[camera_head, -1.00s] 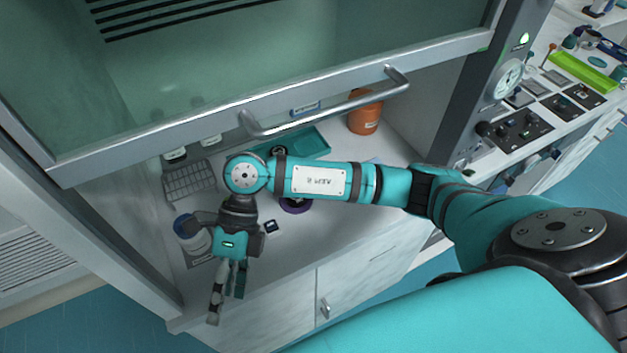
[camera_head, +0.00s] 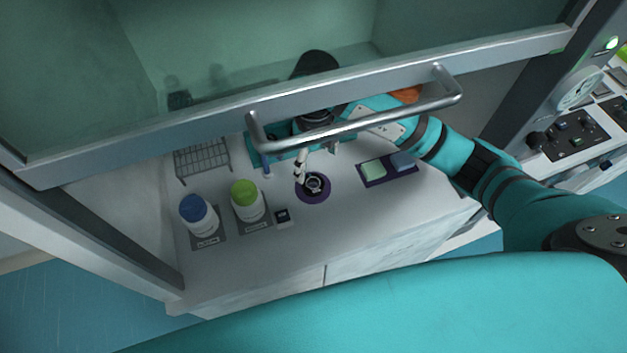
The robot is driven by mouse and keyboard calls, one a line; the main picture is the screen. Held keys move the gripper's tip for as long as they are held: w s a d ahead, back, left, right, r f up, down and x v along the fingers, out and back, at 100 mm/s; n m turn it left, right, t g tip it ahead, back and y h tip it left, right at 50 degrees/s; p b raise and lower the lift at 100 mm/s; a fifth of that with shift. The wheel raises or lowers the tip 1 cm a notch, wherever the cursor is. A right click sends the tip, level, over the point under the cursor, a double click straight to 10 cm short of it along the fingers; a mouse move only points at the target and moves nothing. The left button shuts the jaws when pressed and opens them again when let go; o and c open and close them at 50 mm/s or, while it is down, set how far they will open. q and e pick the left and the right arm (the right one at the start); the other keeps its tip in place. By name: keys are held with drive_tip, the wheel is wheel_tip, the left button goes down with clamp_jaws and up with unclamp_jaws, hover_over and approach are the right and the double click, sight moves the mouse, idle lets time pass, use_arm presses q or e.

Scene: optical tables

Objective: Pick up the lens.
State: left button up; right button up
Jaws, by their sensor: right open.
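The lens (camera_head: 314,184) appears as a small dark-rimmed ring with a pale centre. It lies on a round purple mat (camera_head: 313,199) on the white worktop inside the fume hood. My right gripper (camera_head: 301,169) points down from behind the hood's sash handle. One pale grey finger shows just left of the lens, close to it; I cannot tell whether it touches. The sash rail and handle partly hide my wrist. My left gripper is not in view.
A blue-capped jar (camera_head: 196,213) and a green-capped jar (camera_head: 246,201) stand left, with a small dark block (camera_head: 282,216) nearby. A wire rack (camera_head: 203,159) stands behind them. A purple pad (camera_head: 372,180) with two blocks lies right. The sash handle (camera_head: 350,122) crosses above.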

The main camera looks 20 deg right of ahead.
sight(312, 182)
wheel_tip(312, 182, down, 4)
drive_tip(key=shift+r+p, duration=0.1)
drive_tip(key=shift+p, duration=0.3)
drive_tip(key=shift+a+f+p, duration=0.1)
drive_tip(key=shift+f+p, duration=0.25)
wheel_tip(312, 182, down, 4)
drive_tip(key=shift+w+r+p, duration=0.1)
drive_tip(key=shift+r+p, duration=0.05)
drive_tip(key=shift+p, duration=0.6)
drive_tip(key=shift+f, duration=0.4)
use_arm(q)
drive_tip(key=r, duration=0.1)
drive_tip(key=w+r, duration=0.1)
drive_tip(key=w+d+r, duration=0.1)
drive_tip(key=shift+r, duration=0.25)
use_arm(e)
drive_tip(key=shift+a, duration=0.1)
drive_tip(key=shift+c, duration=0.3)
drive_tip(key=shift+c, duration=1)
drive_tip(key=c, duration=1.1)
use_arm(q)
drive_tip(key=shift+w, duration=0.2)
use_arm(e)
drive_tip(key=shift+c, duration=0.2)
drive_tip(key=shift+r, duration=0.1)
